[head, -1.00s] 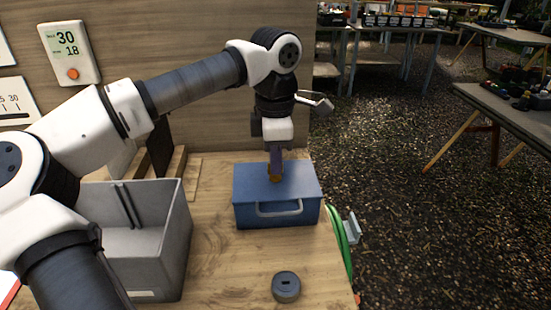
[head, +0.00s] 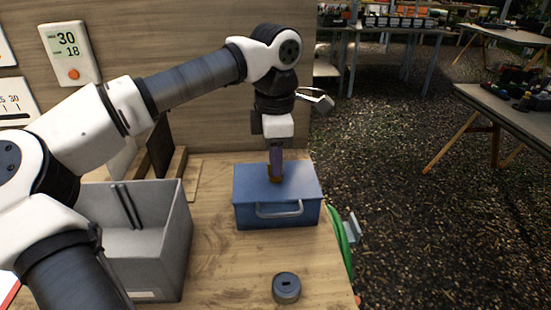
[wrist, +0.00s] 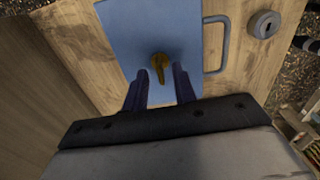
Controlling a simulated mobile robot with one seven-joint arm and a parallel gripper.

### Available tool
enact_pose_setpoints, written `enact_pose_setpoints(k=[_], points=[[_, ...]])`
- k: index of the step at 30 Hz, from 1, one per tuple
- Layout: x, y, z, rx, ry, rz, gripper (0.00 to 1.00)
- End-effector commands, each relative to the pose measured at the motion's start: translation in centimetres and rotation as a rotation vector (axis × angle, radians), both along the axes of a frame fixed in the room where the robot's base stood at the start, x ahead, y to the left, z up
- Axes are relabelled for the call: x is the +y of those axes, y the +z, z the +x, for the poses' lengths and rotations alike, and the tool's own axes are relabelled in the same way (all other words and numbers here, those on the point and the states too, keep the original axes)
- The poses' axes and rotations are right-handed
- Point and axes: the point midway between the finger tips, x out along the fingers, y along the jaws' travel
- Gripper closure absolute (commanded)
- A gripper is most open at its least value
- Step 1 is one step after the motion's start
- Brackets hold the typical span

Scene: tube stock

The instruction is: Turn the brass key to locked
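The brass key (wrist: 159,66) stands in the top of a closed blue box (head: 247,184). The box also shows in the wrist view (wrist: 160,25). My gripper (wrist: 160,73) points down over the box with its two dark fingers apart. The key lies between the fingertips, with a visible gap on each side. In the head view the fingers partly cover the key (head: 273,174). No lock marking is readable in either view.
A grey open bin (head: 178,245) stands left of the box. A round dark grey piece with a slot (head: 286,285) lies in front on the wooden table (head: 225,265). A wooden panel rises behind. A green hose (head: 340,240) hangs at the table's right edge.

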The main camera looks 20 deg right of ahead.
Motion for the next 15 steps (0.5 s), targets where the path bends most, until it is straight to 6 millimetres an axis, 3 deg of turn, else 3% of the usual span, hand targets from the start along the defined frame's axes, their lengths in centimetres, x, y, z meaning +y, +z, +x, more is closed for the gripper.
enact_pose_setpoints(k=[15], points=[[-0.1, 10.7, 0.0, -0.003, 0.000, -0.002, 0.73]])
